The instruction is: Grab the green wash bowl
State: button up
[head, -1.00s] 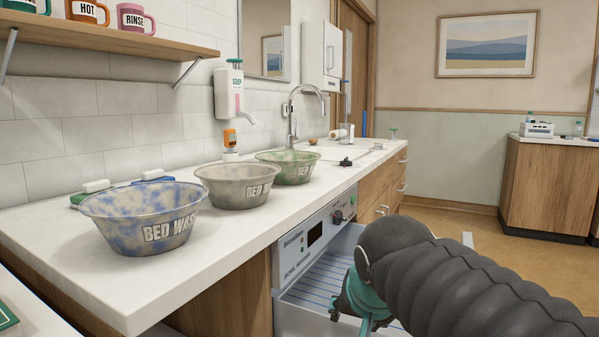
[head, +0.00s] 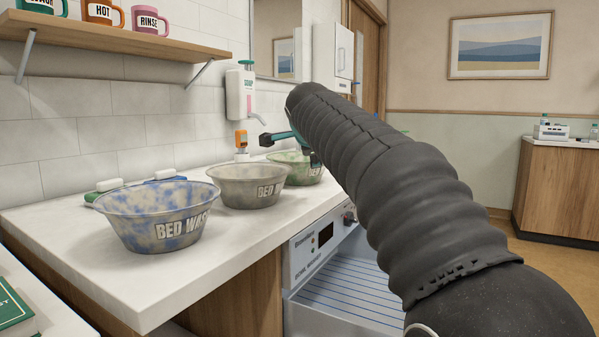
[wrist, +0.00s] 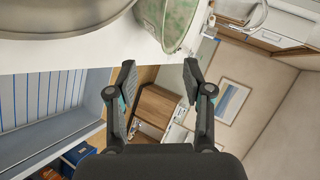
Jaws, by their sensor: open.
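In the wrist view, the green bowl (wrist: 172,18) is at the top centre, cut off by the frame edge. My gripper (wrist: 158,76) is open and empty, its two fingers apart, with the bowl beyond their tips. In the head view, my gripper (head: 290,149) shows in part, over and beside the bowl's rim; contact cannot be told.
A grey bowl (head: 247,187) stands close to the left of the green one. A blue-mottled bowl (head: 160,222) is nearer. The washer's drawer (head: 345,290) is open below the counter (head: 150,290). A soap dispenser (head: 240,95) hangs on the wall behind.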

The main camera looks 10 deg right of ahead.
aim_at(299, 168)
jog(key=x, duration=0.5)
jog(key=shift+w+d+f+p, duration=0.1)
jog(key=shift+w+f+p, duration=0.05)
jog(key=shift+w+p, duration=0.15)
jog(key=shift+f+p+x, duration=0.2)
jog(key=shift+p+x, duration=0.3)
jog(key=shift+x, duration=2.1)
jog(key=shift+s, duration=0.1)
grip_shut()
